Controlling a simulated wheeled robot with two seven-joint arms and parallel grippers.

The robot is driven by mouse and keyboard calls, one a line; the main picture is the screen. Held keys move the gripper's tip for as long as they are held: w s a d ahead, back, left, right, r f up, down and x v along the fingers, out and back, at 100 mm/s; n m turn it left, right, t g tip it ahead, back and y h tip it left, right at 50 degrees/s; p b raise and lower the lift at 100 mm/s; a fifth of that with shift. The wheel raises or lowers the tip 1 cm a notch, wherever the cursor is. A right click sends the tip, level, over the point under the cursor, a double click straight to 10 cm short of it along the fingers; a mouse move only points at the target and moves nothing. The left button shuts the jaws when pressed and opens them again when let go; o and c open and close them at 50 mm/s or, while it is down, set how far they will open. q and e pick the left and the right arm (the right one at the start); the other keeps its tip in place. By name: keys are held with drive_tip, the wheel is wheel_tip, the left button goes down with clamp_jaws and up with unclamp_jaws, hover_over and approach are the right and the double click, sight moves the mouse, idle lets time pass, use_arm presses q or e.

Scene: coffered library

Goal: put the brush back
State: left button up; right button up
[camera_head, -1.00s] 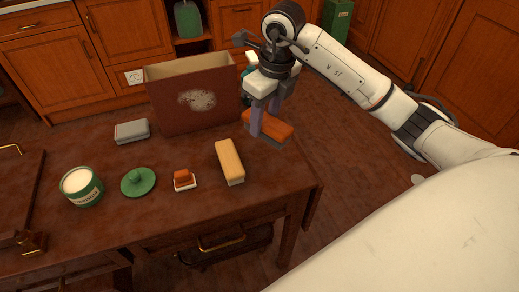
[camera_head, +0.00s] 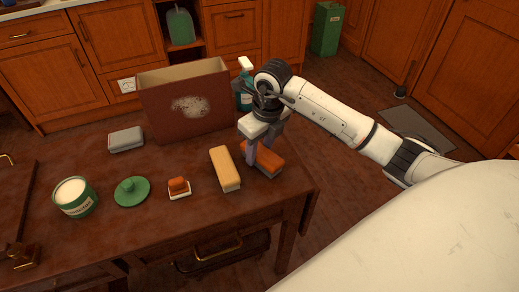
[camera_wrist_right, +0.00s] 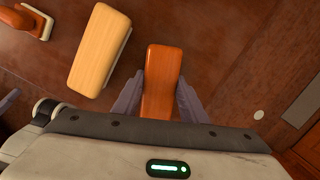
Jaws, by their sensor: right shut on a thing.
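An orange-brown brush (camera_head: 265,157) with a grey underside is at the right end of the dark table (camera_head: 150,222). My right gripper (camera_head: 260,152) is shut on it from above, with one finger on each side. In the right wrist view the brush (camera_wrist_right: 161,75) lies lengthwise between the fingers (camera_wrist_right: 160,98). It is at or just above the tabletop; I cannot tell if it touches. A pale yellow wooden block-like brush (camera_head: 225,168) lies just left of it, and also shows in the wrist view (camera_wrist_right: 101,48). My left gripper is not in view.
A dark red open box (camera_head: 160,112) stands behind, with a spray bottle (camera_head: 246,90) at its right. A grey block (camera_head: 126,139), an open green tin (camera_head: 75,198), a green lid (camera_head: 132,191) and a small orange-topped piece (camera_head: 179,188) are to the left.

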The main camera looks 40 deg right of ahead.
sight(265, 154)
drive_tip(key=shift+f, duration=0.1)
drive_tip(key=o, duration=0.9)
drive_tip(key=r, duration=0.4)
drive_tip(key=s+r, duration=0.1)
drive_tip(key=r, duration=0.3)
drive_tip(key=s+r, duration=0.1)
drive_tip(key=r, duration=0.3)
drive_tip(key=shift+d+r, duration=0.1)
drive_tip(key=shift+d, duration=0.05)
